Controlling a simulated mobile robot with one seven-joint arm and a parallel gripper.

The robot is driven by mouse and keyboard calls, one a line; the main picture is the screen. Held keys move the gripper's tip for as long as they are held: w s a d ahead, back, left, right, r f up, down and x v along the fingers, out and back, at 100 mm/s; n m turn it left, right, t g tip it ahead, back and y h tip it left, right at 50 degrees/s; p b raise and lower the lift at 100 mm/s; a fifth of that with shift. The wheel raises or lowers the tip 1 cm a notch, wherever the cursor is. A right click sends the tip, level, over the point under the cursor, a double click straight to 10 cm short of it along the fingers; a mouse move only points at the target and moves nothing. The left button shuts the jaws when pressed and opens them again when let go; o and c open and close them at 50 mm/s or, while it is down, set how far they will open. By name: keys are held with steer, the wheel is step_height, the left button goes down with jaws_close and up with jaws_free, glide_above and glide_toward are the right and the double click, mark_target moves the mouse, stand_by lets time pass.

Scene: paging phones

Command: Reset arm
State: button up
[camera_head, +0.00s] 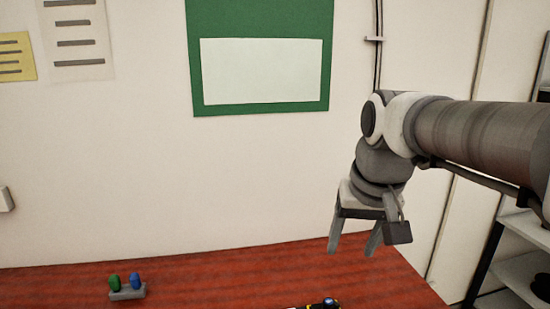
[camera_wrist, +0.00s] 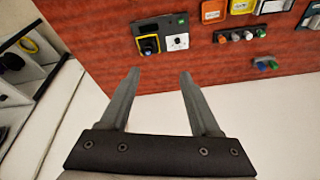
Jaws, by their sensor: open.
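My gripper (camera_head: 354,238) is open and empty in the head view, hanging from my arm above the right end of a reddish wooden surface (camera_head: 220,283). Its two fingers point down and stand apart. In the wrist view my gripper (camera_wrist: 157,73) shows both fingers spread with nothing between them. They reach toward the surface edge, with a dark box bearing a yellow-ringed knob (camera_wrist: 149,45) and a white dial (camera_wrist: 178,41) beyond the tips.
A grey block with green and blue knobs (camera_head: 127,287) sits at the left of the surface. Other coloured devices (camera_wrist: 241,35) stand farther right in the wrist view. A shelf unit (camera_head: 515,265) stands at right. A green board (camera_head: 262,107) hangs on the wall.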

steer(key=s+d+f+t, duration=0.1)
steer(key=s+f+t, duration=0.1)
steer(key=s+f, duration=0.4)
steer(key=shift+s+d+f+n, duration=0.25)
steer(key=shift+s+n, duration=0.15)
steer(key=shift+s, duration=2.45)
